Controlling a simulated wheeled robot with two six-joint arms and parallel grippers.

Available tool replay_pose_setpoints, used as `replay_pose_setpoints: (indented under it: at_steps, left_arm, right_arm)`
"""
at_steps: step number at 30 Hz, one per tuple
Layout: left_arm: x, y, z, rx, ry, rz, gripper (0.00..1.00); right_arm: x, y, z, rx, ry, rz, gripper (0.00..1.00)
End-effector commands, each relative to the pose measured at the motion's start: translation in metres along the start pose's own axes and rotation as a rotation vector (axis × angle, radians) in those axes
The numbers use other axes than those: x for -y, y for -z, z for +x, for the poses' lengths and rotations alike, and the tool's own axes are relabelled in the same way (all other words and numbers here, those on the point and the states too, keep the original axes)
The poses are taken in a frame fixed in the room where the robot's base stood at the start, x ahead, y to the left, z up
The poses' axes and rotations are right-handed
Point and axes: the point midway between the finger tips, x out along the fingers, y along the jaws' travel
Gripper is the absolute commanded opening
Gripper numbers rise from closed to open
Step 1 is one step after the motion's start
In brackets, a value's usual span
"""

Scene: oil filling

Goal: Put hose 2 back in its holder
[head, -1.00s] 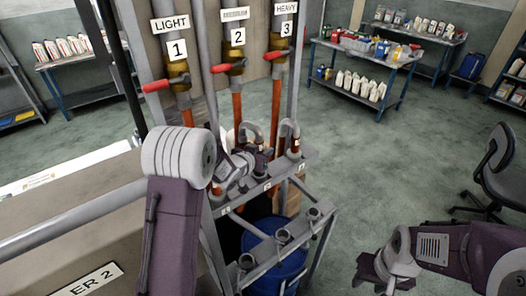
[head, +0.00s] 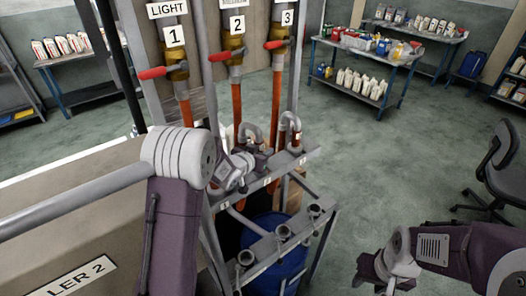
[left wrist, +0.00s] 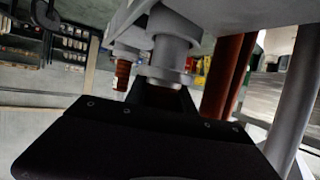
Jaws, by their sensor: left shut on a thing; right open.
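Hose 2 is an orange hose (head: 237,103) hanging below the valve marked 2, with a grey hooked pipe end (head: 251,131). My left gripper (head: 260,159) is at this pipe end, by the upper rail of the rack, and is shut on it. In the left wrist view, the grey pipe end (left wrist: 172,45) stands just beyond the dark gripper body (left wrist: 150,140). The contact is partly hidden in both views. The upper rail (head: 307,155) carries small labels. I cannot tell how the pipe end sits relative to its holder. My right gripper (head: 373,271) is open and empty at lower right.
Hose 3 (head: 277,93) with its grey hook (head: 290,120) is close to the right. Hose 1 (head: 184,108) is to the left. Several grey cups (head: 282,232) line the lower rail above a blue barrel (head: 270,228). A chair (head: 497,170) stands at right.

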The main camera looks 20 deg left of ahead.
Motion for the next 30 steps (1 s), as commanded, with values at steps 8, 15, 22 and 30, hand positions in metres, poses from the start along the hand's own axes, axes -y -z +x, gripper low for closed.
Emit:
replay_pose_setpoints:
  at_steps: [8, 15, 22, 30]
  left_arm:
    - [0.0, -0.013, 0.006, -0.001, 0.0, 0.0, 0.0]
    - [0.0, -0.023, 0.009, -0.001, 0.0, 0.001, 0.0]
    - [0.0, -0.023, 0.009, -0.002, 0.0, 0.001, 0.0]
    - [0.0, -0.024, 0.009, -0.001, 0.001, 0.001, 0.55]
  right_arm:
    - [0.0, -0.001, 0.012, 0.0, 0.0, 0.0, 0.41]
    - [0.0, -0.002, 0.021, 0.0, 0.0, 0.0, 0.41]
    - [0.0, -0.002, 0.021, 0.0, 0.0, 0.0, 0.41]
    - [0.0, -0.002, 0.021, 0.0, 0.0, 0.0, 0.41]
